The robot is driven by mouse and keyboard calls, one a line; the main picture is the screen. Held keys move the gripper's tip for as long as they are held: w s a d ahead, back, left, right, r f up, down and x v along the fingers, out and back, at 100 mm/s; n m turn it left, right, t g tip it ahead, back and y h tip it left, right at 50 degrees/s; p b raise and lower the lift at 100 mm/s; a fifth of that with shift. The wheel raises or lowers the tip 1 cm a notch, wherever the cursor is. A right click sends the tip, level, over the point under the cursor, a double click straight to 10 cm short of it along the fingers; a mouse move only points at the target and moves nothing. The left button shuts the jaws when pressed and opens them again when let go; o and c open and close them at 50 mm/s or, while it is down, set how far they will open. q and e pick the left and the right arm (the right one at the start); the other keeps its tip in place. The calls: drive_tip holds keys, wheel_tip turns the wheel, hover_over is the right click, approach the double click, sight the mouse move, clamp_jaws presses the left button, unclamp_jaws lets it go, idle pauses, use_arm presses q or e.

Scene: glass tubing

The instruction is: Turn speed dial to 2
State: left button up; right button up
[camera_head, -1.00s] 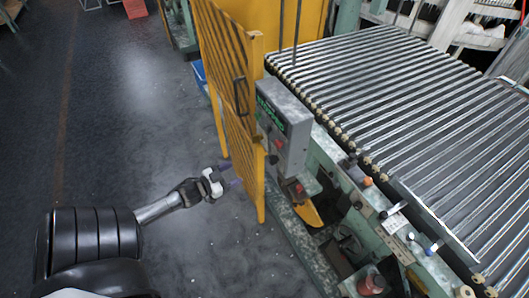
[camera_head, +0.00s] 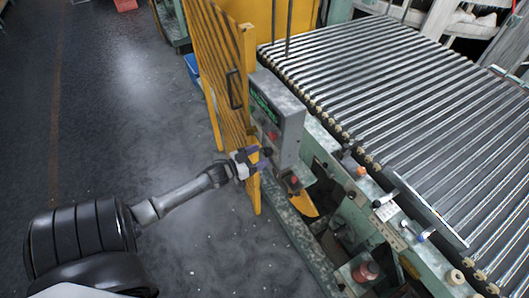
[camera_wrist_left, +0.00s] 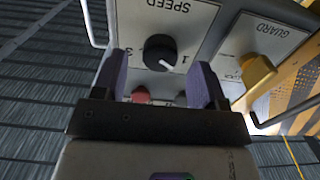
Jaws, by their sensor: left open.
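The speed dial (camera_wrist_left: 160,52) is a round black knob with a white pointer mark, under the SPEED label on a grey panel in the left wrist view. Its pointer is toward the lower right, near the 1; a 3 shows on its left. My left gripper (camera_wrist_left: 163,82) is open, its two purple fingers apart below the dial in the picture, with nothing between them that I can see held. In the head view, my left gripper (camera_head: 262,158) is close to the front of the grey control box (camera_head: 284,104). My right gripper is out of view.
A red button (camera_wrist_left: 140,95) is below the dial, partly between the fingers. A yellow GUARD knob (camera_wrist_left: 257,70) is to the right. A yellow slatted guard gate (camera_head: 222,75) stands beside the box, and a roller conveyor (camera_head: 400,100) lies behind. The floor at left is clear.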

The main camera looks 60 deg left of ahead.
sight(268, 151)
use_arm(q)
drive_tip(key=shift+w, duration=1.35)
drive_tip(key=c, duration=0.9)
